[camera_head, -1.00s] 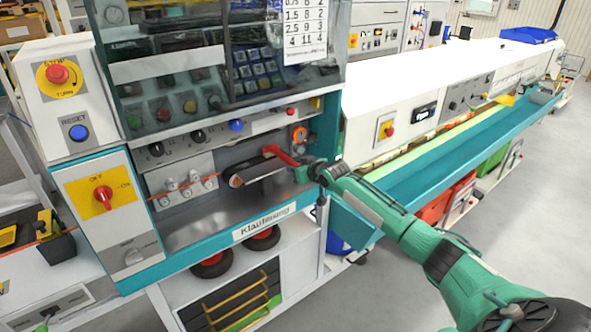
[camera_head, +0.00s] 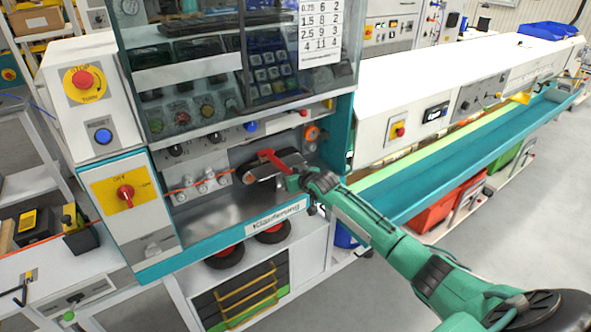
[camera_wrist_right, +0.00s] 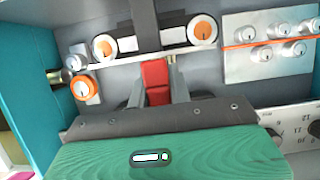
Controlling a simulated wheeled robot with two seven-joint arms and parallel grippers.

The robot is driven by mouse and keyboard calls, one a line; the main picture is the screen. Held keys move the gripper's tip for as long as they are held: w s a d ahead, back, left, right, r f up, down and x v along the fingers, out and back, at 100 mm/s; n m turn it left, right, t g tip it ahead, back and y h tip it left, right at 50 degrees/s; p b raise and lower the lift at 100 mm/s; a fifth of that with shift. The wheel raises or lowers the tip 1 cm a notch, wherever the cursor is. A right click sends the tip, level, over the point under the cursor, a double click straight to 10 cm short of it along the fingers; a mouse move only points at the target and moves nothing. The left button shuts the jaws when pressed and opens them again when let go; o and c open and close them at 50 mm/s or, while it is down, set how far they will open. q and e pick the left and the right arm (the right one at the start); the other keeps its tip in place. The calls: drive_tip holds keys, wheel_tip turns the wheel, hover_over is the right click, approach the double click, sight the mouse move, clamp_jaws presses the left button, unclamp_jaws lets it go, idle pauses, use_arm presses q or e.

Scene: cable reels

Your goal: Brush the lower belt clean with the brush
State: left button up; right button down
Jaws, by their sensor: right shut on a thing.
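My right gripper (camera_head: 288,178) reaches into the machine's open bay from the right. It is shut on the red handle of the brush (camera_head: 272,158). The red handle (camera_wrist_right: 156,80) also shows between the two fingers in the right wrist view, with a dark part beyond it. A dark belt (camera_head: 262,171) runs over rollers just left of the gripper. In the right wrist view the belt's orange-centred rollers (camera_wrist_right: 203,29) lie just past the fingers. The brush overlaps the belt in view; I cannot tell whether it touches. My left gripper is not in view.
A steel panel with several pegs and an orange cable (camera_head: 203,185) is left of the belt. An orange knob (camera_head: 312,132) is on the bay's right side. The bay's metal floor (camera_head: 215,218) is bare. A long teal trough (camera_head: 450,170) extends right.

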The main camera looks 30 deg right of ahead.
drive_tip(key=shift+s+a+p, duration=0.15)
drive_tip(key=shift+a+p, duration=1)
drive_tip(key=shift+a, duration=1.15)
drive_tip(key=shift+r, duration=0.1)
drive_tip(key=shift+r+p, duration=1.05)
drive_tip(key=shift+r, duration=0.2)
